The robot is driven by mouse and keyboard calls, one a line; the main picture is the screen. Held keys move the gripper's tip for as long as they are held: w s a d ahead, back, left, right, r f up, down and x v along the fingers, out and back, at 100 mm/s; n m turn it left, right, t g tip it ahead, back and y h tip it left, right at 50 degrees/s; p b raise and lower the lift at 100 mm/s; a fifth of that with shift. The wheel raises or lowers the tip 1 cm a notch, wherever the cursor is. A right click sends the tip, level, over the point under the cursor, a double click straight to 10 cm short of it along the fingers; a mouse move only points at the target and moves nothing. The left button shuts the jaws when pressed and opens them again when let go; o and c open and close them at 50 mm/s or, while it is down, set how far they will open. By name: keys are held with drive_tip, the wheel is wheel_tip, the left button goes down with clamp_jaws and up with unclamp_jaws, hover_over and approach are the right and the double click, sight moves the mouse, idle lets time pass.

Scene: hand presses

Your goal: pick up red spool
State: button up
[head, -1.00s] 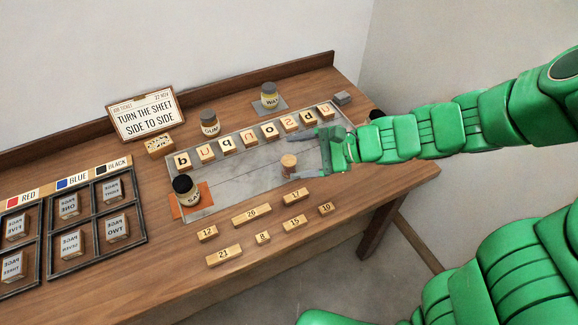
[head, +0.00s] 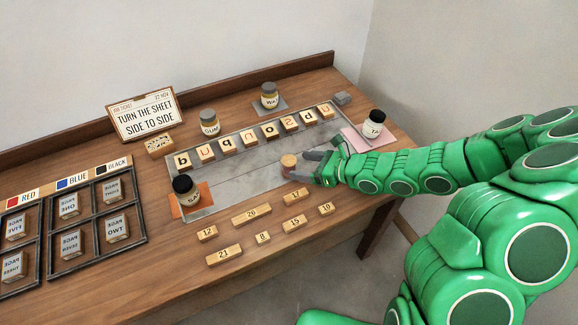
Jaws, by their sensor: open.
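A small upright spool (head: 288,162) with a tan-orange top stands on the grey stone slab (head: 235,172), near its front right part. Its red colour is hard to make out at this size. My gripper (head: 304,166) is open, low over the slab, at the right of the spool. One grey finger points past the spool's back right side and the other lies near its front right side. I cannot tell whether either finger touches it.
A row of letter blocks (head: 247,140) stands along the slab's back. Number blocks (head: 251,215) lie in front. Jars stand around it: a dark-capped one (head: 186,190) at left, one (head: 374,124) on a pink mat at right, and others behind. A compartment tray (head: 140,235) is at left.

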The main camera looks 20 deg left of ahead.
sight(292, 163)
drive_tip(key=shift+x, duration=3.8)
drive_tip(key=shift+w, duration=0.15)
drive_tip(key=c, duration=1)
drive_tip(key=shift+r, duration=0.1)
drive_tip(key=shift+r, duration=4.9)
